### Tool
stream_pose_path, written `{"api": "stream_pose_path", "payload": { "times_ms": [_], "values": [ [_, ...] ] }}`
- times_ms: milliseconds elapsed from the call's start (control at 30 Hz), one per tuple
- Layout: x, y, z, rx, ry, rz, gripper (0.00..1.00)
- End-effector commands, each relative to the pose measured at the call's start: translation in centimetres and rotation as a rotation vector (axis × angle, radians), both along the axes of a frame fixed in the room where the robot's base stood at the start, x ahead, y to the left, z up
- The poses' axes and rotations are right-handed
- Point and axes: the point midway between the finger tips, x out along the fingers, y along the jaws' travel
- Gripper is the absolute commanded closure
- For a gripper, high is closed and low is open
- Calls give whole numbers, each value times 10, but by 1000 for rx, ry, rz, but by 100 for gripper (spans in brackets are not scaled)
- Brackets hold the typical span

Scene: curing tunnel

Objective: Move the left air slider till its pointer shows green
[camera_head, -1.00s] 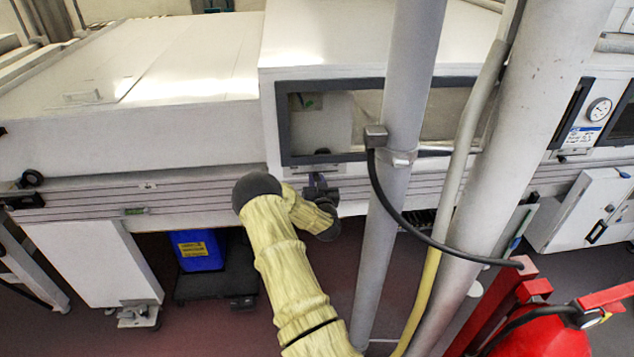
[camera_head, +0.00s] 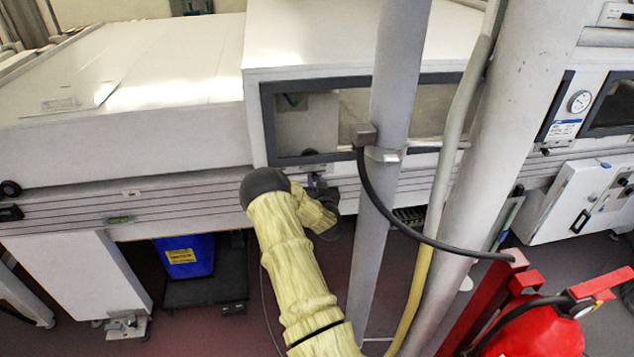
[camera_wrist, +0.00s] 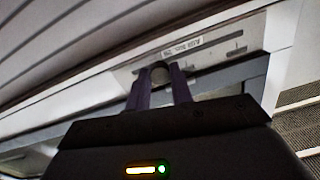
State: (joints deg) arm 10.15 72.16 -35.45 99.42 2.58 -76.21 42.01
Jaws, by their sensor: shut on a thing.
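In the wrist view my gripper (camera_wrist: 160,88) has its two dark fingers closed on a round knob (camera_wrist: 160,70), on a pale plate (camera_wrist: 205,50) under the ribbed rail. The plate bears a printed label strip (camera_wrist: 182,48), too blurred to read surely, and a thin slot-like mark to its right. I cannot make out a pointer or any green on the plate. In the head view my gripper (camera_head: 318,185) is at the machine front, just below the dark-framed window (camera_head: 265,120). My arm and gripper hide the slider there.
A grey pole (camera_head: 395,90) and a thicker pipe (camera_head: 500,130) stand right of my arm, with a black cable (camera_head: 395,215) looping between them. A red extinguisher (camera_head: 540,330) is at lower right. A blue bin (camera_head: 187,257) stands under the machine.

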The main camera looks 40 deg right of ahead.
Motion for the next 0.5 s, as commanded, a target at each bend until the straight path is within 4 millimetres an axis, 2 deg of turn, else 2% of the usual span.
{"api": "stream_pose_path", "payload": {
  "times_ms": [33,133,500],
  "values": [
    [1,0,1,-1,-1,2,76],
    [0,0,1,-1,-1,2,56],
    [-3,0,0,0,0,-2,56]
  ]
}}
